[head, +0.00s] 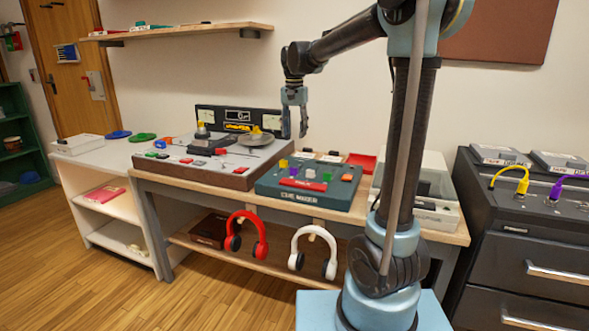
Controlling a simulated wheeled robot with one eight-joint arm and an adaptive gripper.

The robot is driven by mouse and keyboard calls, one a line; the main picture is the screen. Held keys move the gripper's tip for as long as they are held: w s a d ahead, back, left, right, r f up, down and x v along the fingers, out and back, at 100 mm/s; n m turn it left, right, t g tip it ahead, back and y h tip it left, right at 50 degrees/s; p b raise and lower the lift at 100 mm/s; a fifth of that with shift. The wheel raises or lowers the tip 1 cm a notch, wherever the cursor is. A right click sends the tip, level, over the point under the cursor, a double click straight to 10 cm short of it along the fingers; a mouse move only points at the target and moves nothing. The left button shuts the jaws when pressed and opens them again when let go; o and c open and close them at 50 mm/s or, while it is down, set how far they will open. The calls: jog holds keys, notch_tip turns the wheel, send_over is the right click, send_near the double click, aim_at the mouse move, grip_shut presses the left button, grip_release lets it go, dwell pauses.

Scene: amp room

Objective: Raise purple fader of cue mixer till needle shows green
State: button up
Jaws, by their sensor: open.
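The cue mixer (268,191) is a dark teal box labelled "CUE MIXER" on the wooden table. Its top carries small coloured caps: yellow (283,163), green (327,177), orange (347,177) and a red bar (302,184). A pale, possibly purple cap (310,173) sits between yellow and green; its colour is hard to tell. A black panel (238,119) behind has a small display and two pale meter faces; their needles are too small to read. My gripper (294,134) is open and empty, pointing down above and behind the mixer, apart from it.
A turntable-like deck (205,170) stands left of the mixer. A red tray (362,161) and a pale clear-sided box (432,205) are behind and right. Red headphones (262,240) and white headphones (331,255) hang at the table's front. A dark drawer cabinet (520,248) stands right.

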aim_at(294, 171)
notch_tip(294, 171, down, 15)
jog(key=shift+r, duration=0.1)
dwell(0.4)
grip_shut()
